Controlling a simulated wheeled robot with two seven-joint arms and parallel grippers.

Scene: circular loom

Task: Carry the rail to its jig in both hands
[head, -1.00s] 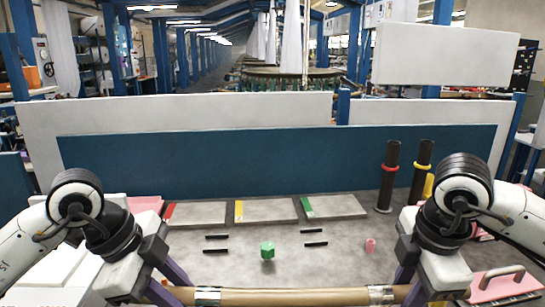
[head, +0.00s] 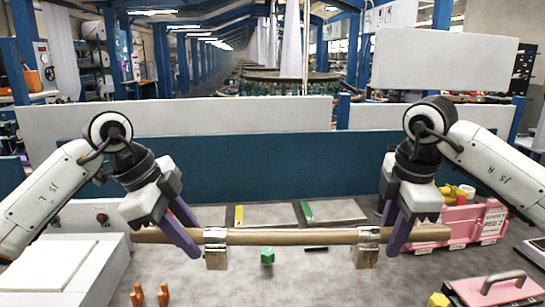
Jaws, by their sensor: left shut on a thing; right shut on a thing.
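A green block (head: 267,256) sits on the table, just below the rail in the picture. Grey panels (head: 270,215) lie behind.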

